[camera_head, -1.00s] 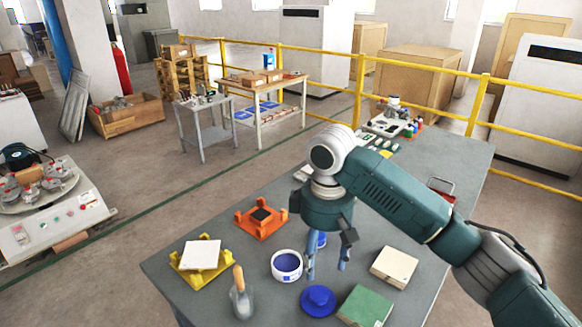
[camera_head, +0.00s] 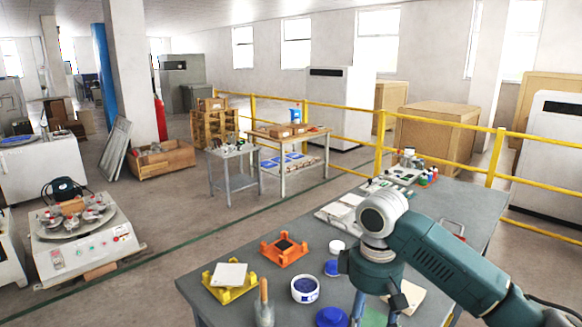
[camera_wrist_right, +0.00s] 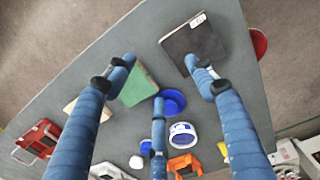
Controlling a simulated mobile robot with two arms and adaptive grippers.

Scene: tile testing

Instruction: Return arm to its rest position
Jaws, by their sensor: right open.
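My right arm's gripper (camera_head: 372,305) is in front of the grey worktable's near right part in the head view, over the beige block (camera_head: 409,297) and green block (camera_head: 375,317), which it partly hides. In the right wrist view the gripper (camera_wrist_right: 158,82) is open, its blue fingers spread with nothing between them. Below it are the green block (camera_wrist_right: 139,86), the beige block (camera_wrist_right: 90,106), a blue lid (camera_wrist_right: 173,102) and a white tub (camera_wrist_right: 183,136). My left gripper is not in view.
On the worktable (camera_head: 232,307) stand a yellow fixture (camera_head: 228,291) with a white tile, an orange fixture (camera_head: 284,250) and a trowel (camera_head: 264,307). A dark slab (camera_wrist_right: 190,43) shows in the wrist view. A yellow railing (camera_head: 345,114) runs behind.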

